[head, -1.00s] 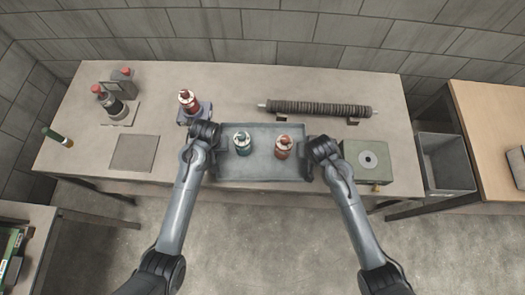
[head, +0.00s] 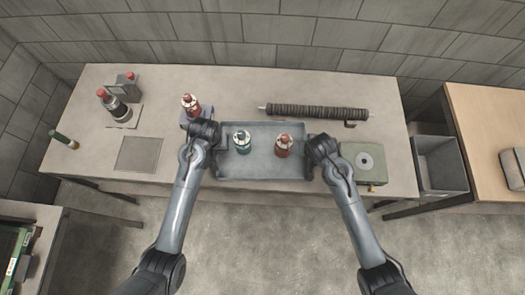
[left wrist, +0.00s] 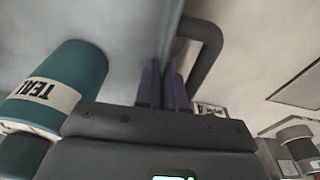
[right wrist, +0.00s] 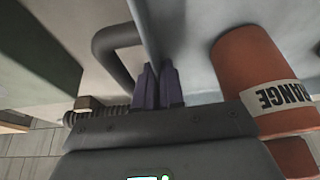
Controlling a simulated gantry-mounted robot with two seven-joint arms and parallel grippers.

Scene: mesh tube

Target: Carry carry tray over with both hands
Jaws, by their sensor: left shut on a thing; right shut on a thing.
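The grey carry tray (head: 262,170) is at the front middle of the bench in the head view. A teal-labelled bottle (head: 242,141) stands in its left part and an orange-labelled bottle (head: 284,145) in its right part. My left gripper (left wrist: 165,85) is shut on the tray's left side, beside a dark handle loop (left wrist: 208,50). My right gripper (right wrist: 156,85) is shut on the tray's right side, beside another handle loop (right wrist: 105,50). The head view does not clearly show whether the tray touches the bench.
A red bottle (head: 190,104) on a small stand is just behind my left gripper. A ribbed dark cylinder (head: 318,113) lies behind the tray, and a green-grey box (head: 363,164) stands close to my right. A flat grey square (head: 139,154) and bare bench top (head: 85,140) are at the left.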

